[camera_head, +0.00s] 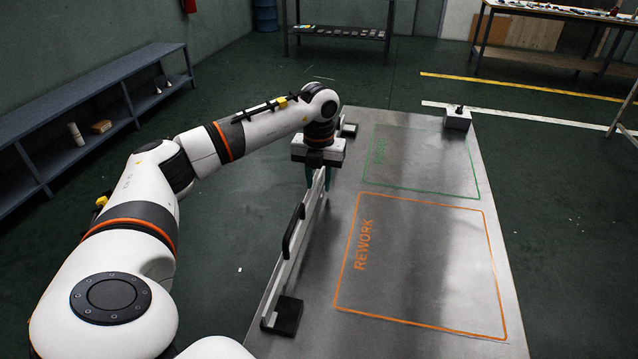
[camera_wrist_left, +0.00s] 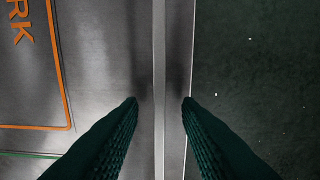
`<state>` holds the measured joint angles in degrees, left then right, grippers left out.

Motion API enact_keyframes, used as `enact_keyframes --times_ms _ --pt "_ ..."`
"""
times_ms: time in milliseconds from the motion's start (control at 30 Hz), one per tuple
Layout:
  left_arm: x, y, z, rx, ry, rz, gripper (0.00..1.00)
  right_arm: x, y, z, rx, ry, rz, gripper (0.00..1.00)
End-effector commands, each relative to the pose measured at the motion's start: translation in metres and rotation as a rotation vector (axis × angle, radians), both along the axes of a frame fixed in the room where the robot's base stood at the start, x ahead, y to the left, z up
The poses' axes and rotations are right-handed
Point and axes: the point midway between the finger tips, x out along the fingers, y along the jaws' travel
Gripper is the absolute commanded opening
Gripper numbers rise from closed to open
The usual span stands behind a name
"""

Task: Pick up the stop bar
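The stop bar (camera_head: 303,238) is a long, thin grey metal bar standing along the left edge of the metal table. It has a black handle (camera_head: 292,231) on its side and a dark block (camera_head: 284,316) at its near end. My left gripper (camera_head: 318,182) points down over the bar's far part, beyond the handle. In the left wrist view its two dark green fingers (camera_wrist_left: 161,100) are spread on either side of the bar (camera_wrist_left: 159,60), with gaps to it. It is open and holds nothing. My right gripper is not in view.
The metal table (camera_head: 430,210) has an orange REWORK outline and a green outline, both empty. A small grey block (camera_head: 457,119) sits at its far right corner. A low shelf (camera_head: 85,100) stands along the left wall. Green floor lies open around the table.

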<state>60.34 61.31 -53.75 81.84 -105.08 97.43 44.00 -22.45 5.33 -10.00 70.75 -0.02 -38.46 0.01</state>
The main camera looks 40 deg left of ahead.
Motion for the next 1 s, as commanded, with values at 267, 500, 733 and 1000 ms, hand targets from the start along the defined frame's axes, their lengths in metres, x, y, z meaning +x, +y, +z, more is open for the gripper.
enact_keyframes --times_ms 267,500,733,1000 --pt "0.000 0.000 -0.004 0.000 -0.001 0.000 0.31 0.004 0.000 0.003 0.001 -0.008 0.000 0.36" --pt "0.000 0.000 -0.004 0.000 -0.001 0.000 0.00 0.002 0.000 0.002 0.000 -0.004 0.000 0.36" --pt "0.001 0.000 -0.002 0.000 -0.004 0.000 0.00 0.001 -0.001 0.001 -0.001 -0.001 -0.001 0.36" --pt "0.001 0.000 0.007 -0.001 -0.005 0.000 0.00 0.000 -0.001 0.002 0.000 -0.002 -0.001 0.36"
